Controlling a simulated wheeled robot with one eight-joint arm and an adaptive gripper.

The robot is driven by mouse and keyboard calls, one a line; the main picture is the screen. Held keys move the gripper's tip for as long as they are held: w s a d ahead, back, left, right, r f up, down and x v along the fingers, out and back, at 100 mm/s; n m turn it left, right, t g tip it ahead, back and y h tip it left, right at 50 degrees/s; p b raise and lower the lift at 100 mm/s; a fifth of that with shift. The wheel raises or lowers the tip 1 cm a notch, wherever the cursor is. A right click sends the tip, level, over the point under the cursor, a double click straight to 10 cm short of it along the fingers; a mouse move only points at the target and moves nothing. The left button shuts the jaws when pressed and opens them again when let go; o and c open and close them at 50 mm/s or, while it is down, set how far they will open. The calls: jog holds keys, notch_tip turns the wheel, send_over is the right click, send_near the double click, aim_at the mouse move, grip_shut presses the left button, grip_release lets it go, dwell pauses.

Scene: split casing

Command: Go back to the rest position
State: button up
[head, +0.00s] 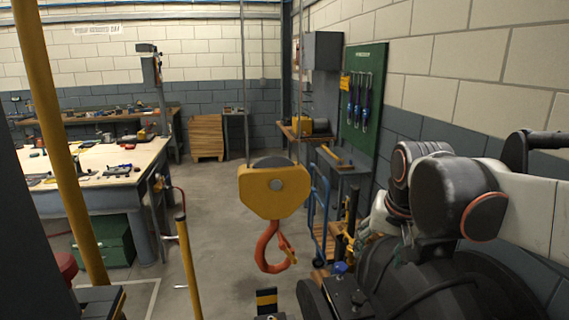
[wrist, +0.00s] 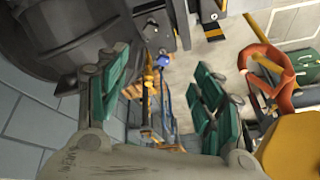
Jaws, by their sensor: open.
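My gripper (wrist: 160,68) is open in the wrist view. Its two green-padded fingers stand apart, with nothing held between them. In the head view my arm comes in from the right, and my gripper is small and partly hidden there. A large dark round casing (head: 455,285) stands below and beside my arm at the lower right. The casing also shows at the upper left of the wrist view (wrist: 75,30), apart from the fingers.
A yellow hoist block (head: 272,190) with an orange hook (head: 270,252) hangs left of my arm. A yellow post (head: 188,265) and a workbench (head: 95,190) stand left. A blue trolley (head: 320,215) stands near the right wall. Open floor lies between the bench and hook.

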jog(key=s+f+n+t, duration=0.2)
jog(key=s+f, duration=0.5)
jog(key=s, duration=0.9)
jog(key=shift+n, duration=0.9)
jog(key=shift+s+f+t, duration=0.1)
jog(key=shift+t, duration=0.2)
